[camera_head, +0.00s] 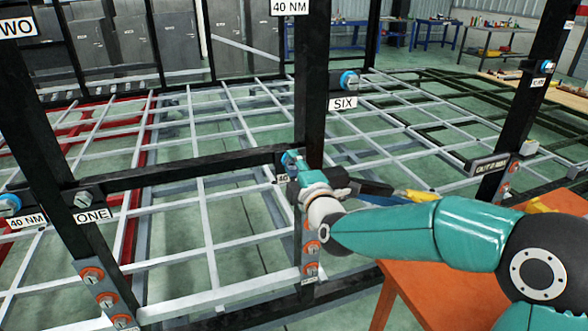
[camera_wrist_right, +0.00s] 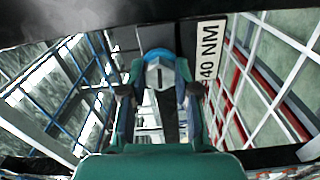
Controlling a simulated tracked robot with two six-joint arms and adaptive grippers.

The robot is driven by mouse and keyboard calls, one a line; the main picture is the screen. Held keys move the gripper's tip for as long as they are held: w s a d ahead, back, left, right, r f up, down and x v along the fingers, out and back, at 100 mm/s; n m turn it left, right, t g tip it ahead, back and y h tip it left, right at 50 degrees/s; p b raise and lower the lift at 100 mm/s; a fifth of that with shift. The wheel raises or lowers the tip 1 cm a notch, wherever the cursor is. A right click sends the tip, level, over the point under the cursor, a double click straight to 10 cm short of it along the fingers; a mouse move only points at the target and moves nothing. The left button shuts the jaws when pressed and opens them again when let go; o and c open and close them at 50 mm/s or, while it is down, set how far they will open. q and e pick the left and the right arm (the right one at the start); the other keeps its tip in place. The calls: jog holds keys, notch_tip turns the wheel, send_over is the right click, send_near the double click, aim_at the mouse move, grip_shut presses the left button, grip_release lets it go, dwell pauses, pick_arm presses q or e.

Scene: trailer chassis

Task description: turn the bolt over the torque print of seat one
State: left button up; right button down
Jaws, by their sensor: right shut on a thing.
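In the head view my right gripper (camera_head: 293,168) is at the post near the middle, at the right end of a black crossbar (camera_head: 190,166). It covers most of a blue-collared bolt (camera_head: 289,156). In the right wrist view this bolt (camera_wrist_right: 160,72) has a grey head and blue collar. It sits between the two fingers of the gripper (camera_wrist_right: 160,92), which is shut on it. A 40 NM print (camera_wrist_right: 209,50) is beside it there. In the head view a ONE label (camera_head: 92,215) and another 40 NM print (camera_head: 27,221), below a blue-collared bolt (camera_head: 9,204), are at left. My left gripper is not in view.
Black posts and a pale metal grid (camera_head: 210,200) surround the arm. A SIX label (camera_head: 343,103) with a blue-collared bolt (camera_head: 349,79) is behind it. An orange table (camera_head: 440,298) stands under my right arm. Orange-ringed bolts (camera_head: 92,274) are low on the left post.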

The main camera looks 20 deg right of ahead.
jog(key=m+b, duration=0.1)
jog(key=m, duration=0.1)
jog(key=f+m+b, duration=0.1)
jog(key=m+b, duration=0.4)
jog(key=m, duration=0.2)
jog(key=shift+a+b, duration=0.1)
jog(key=shift+b, duration=0.3)
jog(key=m+b, duration=0.3)
jog(key=m, duration=0.3)
jog(key=shift+m, duration=0.4)
jog(key=m+b, duration=0.2)
jog(key=m, duration=0.4)
jog(key=shift+b, duration=0.4)
jog(key=m+b, duration=0.2)
jog(key=m, duration=0.4)
jog(key=shift+m, duration=0.3)
jog(key=m+b, duration=0.2)
jog(key=m, duration=0.4)
jog(key=shift+m, duration=0.3)
jog(key=m+b, duration=0.2)
jog(key=m, duration=0.4)
jog(key=m+b, duration=0.1)
jog(key=m, duration=0.4)
jog(key=shift+r+m+b, duration=0.1)
jog(key=shift+m+b, duration=0.3)
